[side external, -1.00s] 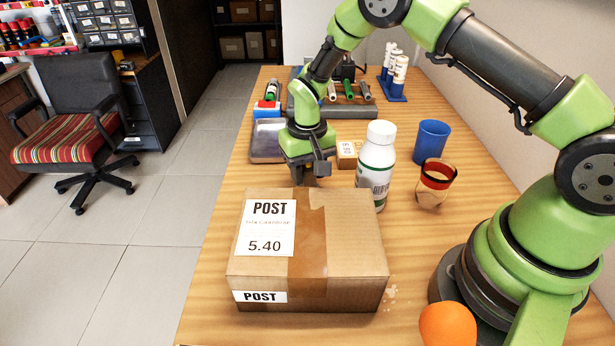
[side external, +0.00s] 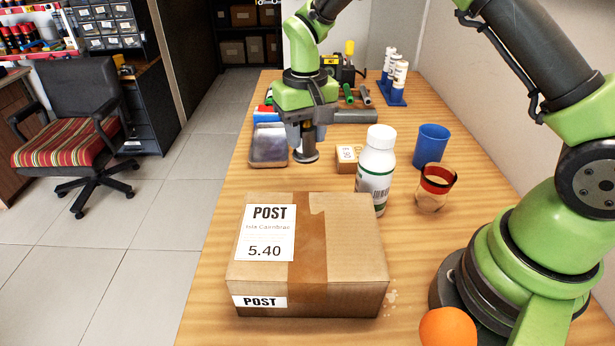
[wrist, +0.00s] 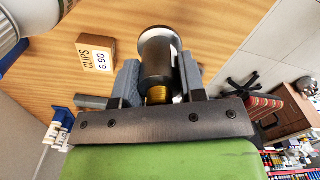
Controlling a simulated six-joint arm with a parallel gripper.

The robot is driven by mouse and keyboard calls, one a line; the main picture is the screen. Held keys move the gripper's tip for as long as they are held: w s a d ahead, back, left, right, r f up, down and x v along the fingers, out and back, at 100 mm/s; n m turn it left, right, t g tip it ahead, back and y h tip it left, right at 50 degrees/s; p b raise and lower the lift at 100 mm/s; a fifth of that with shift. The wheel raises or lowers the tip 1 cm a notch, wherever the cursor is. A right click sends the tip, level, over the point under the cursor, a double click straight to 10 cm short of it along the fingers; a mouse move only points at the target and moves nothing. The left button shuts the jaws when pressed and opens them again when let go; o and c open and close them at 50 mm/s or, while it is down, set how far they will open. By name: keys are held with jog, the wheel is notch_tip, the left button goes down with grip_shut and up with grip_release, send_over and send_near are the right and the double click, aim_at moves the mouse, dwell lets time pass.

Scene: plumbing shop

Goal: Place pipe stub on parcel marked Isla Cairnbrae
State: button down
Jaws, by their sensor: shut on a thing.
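My gripper (side external: 306,128) is shut on a short dark cylinder with a brass-coloured band, which I take for the pipe stub (side external: 306,150). It hangs end-down below the jaws, beyond the parcel, and I cannot tell its exact height over the bench. In the wrist view the pipe stub (wrist: 158,58) sits between the two jaws (wrist: 159,85). The parcel (side external: 340,250) is a closed brown carton with tape at the front of the bench. Its top label reads POST, Isla Cairnbrae, 5.40. The top of the parcel is bare.
A white bottle (side external: 377,165), a small clips box (side external: 347,158), a blue cup (side external: 431,145) and a red-banded glass (side external: 434,188) stand behind and right of the parcel. A grey tray (side external: 269,146) is left of my gripper. An orange (side external: 447,328) lies at the front right.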

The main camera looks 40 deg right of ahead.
jog(key=s+a+r+n, duration=0.2)
jog(key=s+a+r, duration=0.8)
jog(key=s+a, duration=0.2)
send_over(308, 230)
notch_tip(308, 230, down, 6)
jog(key=shift+r, duration=0.1)
jog(key=shift+f, duration=2.05)
jog(key=c, duration=0.7)
grip_release()
jog(key=shift+f, duration=0.15)
